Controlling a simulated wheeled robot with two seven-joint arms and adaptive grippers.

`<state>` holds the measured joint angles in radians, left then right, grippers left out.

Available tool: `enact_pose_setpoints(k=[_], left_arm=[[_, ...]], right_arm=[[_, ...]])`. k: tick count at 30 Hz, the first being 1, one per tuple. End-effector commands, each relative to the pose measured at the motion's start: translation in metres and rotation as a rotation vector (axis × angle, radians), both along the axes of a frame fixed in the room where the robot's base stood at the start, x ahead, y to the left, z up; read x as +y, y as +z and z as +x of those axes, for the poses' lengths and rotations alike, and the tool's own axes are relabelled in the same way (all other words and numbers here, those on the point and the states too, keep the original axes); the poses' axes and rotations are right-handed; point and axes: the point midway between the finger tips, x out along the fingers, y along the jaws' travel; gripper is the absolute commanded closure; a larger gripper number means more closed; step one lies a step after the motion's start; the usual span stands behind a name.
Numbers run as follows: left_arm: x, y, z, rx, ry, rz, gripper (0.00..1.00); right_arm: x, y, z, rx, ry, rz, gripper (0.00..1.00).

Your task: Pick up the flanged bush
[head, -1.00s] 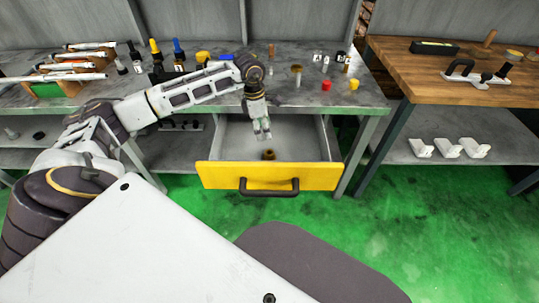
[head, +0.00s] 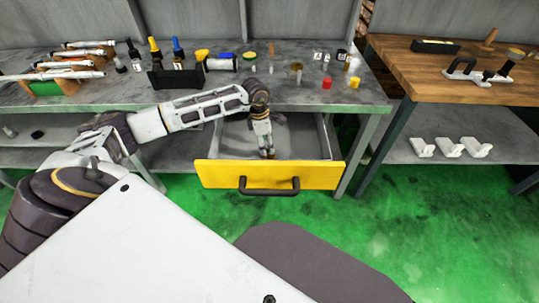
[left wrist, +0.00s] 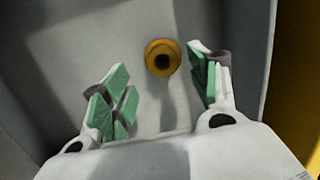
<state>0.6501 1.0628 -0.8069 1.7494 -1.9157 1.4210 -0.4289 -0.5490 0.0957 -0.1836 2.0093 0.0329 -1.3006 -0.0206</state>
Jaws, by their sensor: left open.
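The flanged bush (left wrist: 160,58) is a brass-coloured ring with a dark bore, lying on the grey floor of the open drawer. In the left wrist view it lies beyond and between the green-padded fingertips of my left gripper (left wrist: 161,85), closer to the right finger, and nothing touches it. My left gripper is open and empty. In the head view my left gripper (head: 267,153) reaches down inside the drawer, near its yellow front (head: 225,174), and the bush is hidden there. My right gripper does not show.
The grey workbench (head: 345,97) above the drawer carries bottles, a black box (head: 177,78), a red cap (head: 327,83) and a yellow cap (head: 354,82). The drawer walls stand close around my left gripper. A wooden table (head: 430,72) stands to the right.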

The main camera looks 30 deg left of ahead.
Motion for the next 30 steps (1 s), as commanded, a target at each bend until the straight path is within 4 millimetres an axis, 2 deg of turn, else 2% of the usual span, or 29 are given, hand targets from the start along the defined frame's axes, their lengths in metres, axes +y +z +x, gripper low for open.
enact_pose_setpoints(k=[11,18,24,30], left_arm=[[-0.001,-0.002,0.000,0.000,0.000,0.000,0.40],[-0.006,-0.023,0.001,0.001,0.001,-0.001,0.40],[-0.010,-0.044,0.002,0.001,0.001,-0.002,0.40],[-0.010,-0.051,0.003,0.000,0.000,0.000,0.40]], right_arm=[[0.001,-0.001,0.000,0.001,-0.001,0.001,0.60],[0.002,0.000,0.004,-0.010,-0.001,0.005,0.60],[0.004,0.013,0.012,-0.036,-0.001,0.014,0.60],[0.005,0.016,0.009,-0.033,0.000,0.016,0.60]])
